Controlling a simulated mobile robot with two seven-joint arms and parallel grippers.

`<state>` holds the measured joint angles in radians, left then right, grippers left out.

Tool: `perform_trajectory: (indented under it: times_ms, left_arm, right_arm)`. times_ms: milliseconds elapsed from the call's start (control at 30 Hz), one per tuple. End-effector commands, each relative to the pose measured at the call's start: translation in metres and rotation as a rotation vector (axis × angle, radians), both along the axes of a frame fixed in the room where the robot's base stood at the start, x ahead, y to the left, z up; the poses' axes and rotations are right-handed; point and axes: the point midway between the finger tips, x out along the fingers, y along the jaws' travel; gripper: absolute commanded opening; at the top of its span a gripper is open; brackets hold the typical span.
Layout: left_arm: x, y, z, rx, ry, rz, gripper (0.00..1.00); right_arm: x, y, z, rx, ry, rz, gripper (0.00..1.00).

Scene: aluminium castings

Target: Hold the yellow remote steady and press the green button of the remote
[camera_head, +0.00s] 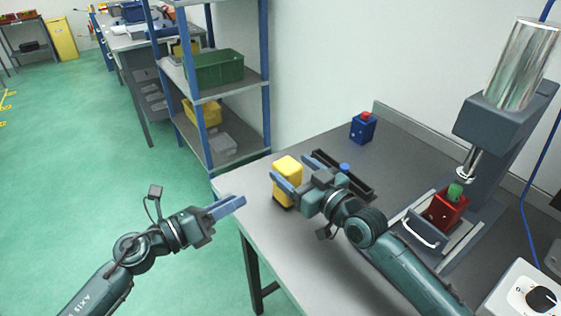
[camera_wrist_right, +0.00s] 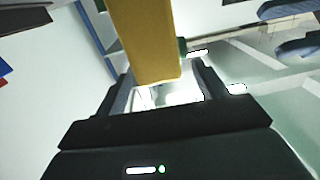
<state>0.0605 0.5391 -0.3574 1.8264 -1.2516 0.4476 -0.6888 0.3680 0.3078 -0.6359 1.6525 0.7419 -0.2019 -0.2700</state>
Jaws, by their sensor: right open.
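The yellow remote (camera_head: 287,168), a blocky yellow body with a dark lower end, is at the left edge of the grey table. My right gripper (camera_head: 294,168) is open, with its fingers around the remote. In the right wrist view, the yellow body (camera_wrist_right: 148,40) reaches down between the two fingers (camera_wrist_right: 160,90), with gaps at both sides. A small dark green patch (camera_wrist_right: 183,46) shows beside it; I cannot tell whether it is the button. My left gripper (camera_head: 235,203) is empty beside the table's left edge; its fingers overlap in view, so their opening is unclear.
A dark tray (camera_head: 360,187) with a blue part (camera_head: 344,168) lies behind my right gripper. A blue box with a red top (camera_head: 363,128) stands farther back. A press (camera_head: 490,125) stands over a red block (camera_head: 446,210) at right. A shelf (camera_head: 236,86) stands behind the table.

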Motion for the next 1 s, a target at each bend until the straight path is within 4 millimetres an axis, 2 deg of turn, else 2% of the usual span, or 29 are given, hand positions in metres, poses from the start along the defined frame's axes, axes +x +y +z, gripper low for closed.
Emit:
perform_trajectory:
  times_ms: [100, 300, 667, 1000]
  left_arm:
    - [0.0, 0.0, 0.0, -0.001, 0.0, 0.001, 0.36]
    - [0.0, 0.0, 0.0, -0.002, 0.001, 0.001, 0.36]
    - [0.0, 0.0, 0.0, -0.002, 0.001, 0.001, 0.36]
    - [0.0, 0.0, 0.0, -0.002, 0.001, 0.001, 0.36]
  right_arm:
    - [0.016, 0.014, 0.001, 0.0, -0.001, 0.001, 0.71]
    - [0.032, 0.027, 0.0, 0.0, 0.0, 0.0, 0.71]
    - [0.035, 0.03, 0.0, -0.001, 0.0, 0.0, 0.71]
    - [0.035, 0.029, 0.0, -0.001, 0.001, 0.0, 0.45]
